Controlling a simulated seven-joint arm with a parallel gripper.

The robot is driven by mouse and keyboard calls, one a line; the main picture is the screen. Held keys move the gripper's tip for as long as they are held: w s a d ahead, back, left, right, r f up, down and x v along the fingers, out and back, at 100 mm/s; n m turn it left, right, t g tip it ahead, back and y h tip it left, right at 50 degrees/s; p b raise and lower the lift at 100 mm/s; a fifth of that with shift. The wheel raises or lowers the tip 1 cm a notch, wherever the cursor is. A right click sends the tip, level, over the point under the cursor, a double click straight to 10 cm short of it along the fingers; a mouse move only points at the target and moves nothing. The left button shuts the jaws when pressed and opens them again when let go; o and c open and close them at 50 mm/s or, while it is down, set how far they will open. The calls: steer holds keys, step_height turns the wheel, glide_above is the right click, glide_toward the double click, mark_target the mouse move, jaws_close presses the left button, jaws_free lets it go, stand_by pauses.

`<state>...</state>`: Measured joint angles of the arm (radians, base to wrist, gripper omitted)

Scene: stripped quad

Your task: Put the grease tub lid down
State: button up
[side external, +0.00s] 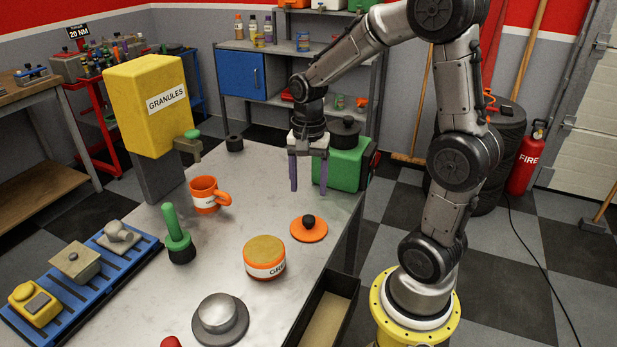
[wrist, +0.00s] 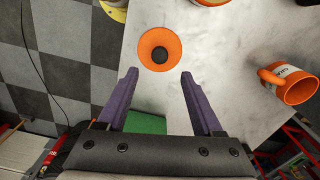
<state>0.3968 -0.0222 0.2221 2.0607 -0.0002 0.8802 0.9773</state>
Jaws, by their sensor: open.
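The grease tub lid (side external: 308,229) is an orange disc with a black knob, lying flat on the grey bench top. It also shows in the wrist view (wrist: 160,50), beyond my fingertips. The grease tub (side external: 265,258) is orange with a white label band and stands uncovered, its tan contents showing, in front of and left of the lid. My gripper (side external: 308,172) has two purple fingers pointing down, spread apart and empty. It is above the bench and behind the lid in the side view, apart from it. The fingers also show in the wrist view (wrist: 158,76).
An orange mug (side external: 205,194) and a green-handled tool (side external: 178,240) stand left on the bench (side external: 130,275). A yellow granules dispenser (side external: 150,100) stands behind them. A grey round-knobbed piece (side external: 220,318) is at the front. A green container (side external: 342,165) is just right of my gripper. Bench around the lid is clear.

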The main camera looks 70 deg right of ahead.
steer(key=s+a+r+n+t, duration=0.5)
steer(key=s+a+r+n, duration=0.4)
steer(key=n, duration=0.6)
steer(key=s+a, duration=0.2)
steer(key=shift+s+a+r+n+t, duration=0.2)
steer(key=shift+s+a+n+t, duration=0.1)
steer(key=shift+a+n, duration=0.1)
